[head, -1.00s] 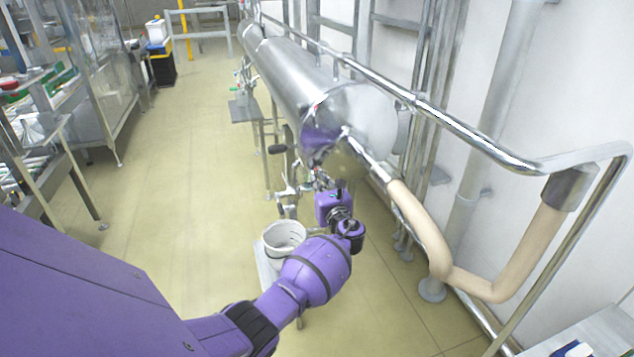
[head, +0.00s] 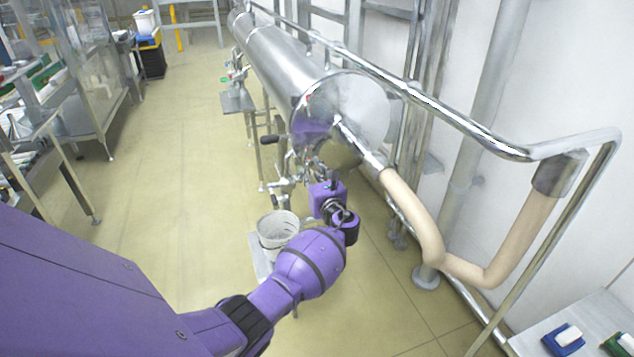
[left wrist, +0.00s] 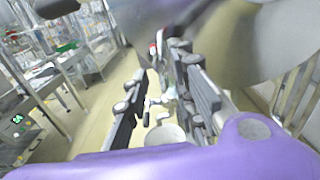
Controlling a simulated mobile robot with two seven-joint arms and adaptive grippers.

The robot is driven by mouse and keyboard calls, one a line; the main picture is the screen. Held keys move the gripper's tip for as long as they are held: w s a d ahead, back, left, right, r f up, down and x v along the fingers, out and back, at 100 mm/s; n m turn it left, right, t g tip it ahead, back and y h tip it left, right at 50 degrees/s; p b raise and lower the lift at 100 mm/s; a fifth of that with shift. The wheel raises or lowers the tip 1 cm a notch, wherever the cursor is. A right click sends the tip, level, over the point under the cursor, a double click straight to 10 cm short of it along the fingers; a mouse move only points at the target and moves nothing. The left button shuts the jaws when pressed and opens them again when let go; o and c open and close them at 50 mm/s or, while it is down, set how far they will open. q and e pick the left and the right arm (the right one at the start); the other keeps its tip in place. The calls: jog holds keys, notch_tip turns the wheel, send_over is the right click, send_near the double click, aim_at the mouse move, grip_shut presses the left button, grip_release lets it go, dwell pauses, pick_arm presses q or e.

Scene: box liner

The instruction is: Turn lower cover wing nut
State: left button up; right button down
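The steel cylinder's round front cover (head: 357,108) faces me in the head view, with a pipe joined to its middle. My left gripper (head: 320,172) is just below the cover's lower left edge, partly hidden by my wrist. In the left wrist view, the fingers of my left gripper (left wrist: 160,65) are apart, with metal fittings seen beyond the gap. The curved steel of the vessel (left wrist: 220,40) fills the top of that view, close to the fingers. I cannot pick out the lower wing nut, nor tell whether the fingers touch anything. My right gripper is not in view.
A white bucket (head: 277,232) stands below the fittings, beside my left forearm. A beige hose (head: 425,225) and a steel rail (head: 470,125) lie to the right. Workbenches (head: 62,150) line the left. Blue and green blocks lie on a table (head: 535,345) at lower right.

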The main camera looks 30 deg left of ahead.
pick_arm(q)
jog(key=v, duration=1.1)
jog(key=shift+s, duration=0.15)
jog(key=w+d+f+n+t+h, duration=0.2)
jog(key=d+f+n+h, duration=0.35)
jog(key=d+n, duration=0.2)
jog(key=s+d+f+n+g+h, duration=0.1)
jog(key=s+d+f+n+h, duration=0.45)
jog(key=s+f+n, duration=0.2)
jog(key=s+f+n+g+h, duration=0.1)
jog(key=s+f+n, duration=0.2)
jog(key=s, duration=0.7)
jog(key=s+d+f+n+g+h, duration=0.1)
jog(key=s+f+n, duration=0.3)
jog(key=s, duration=0.7)
jog(key=s+d+f+n+g+h, duration=0.1)
jog(key=s+f+n, duration=0.2)
jog(key=s+f, duration=0.3)
jog(key=s, duration=0.5)
jog(key=shift+s+f+g, duration=0.25)
jog(key=shift+f+g, duration=0.05)
jog(key=shift+f, duration=0.05)
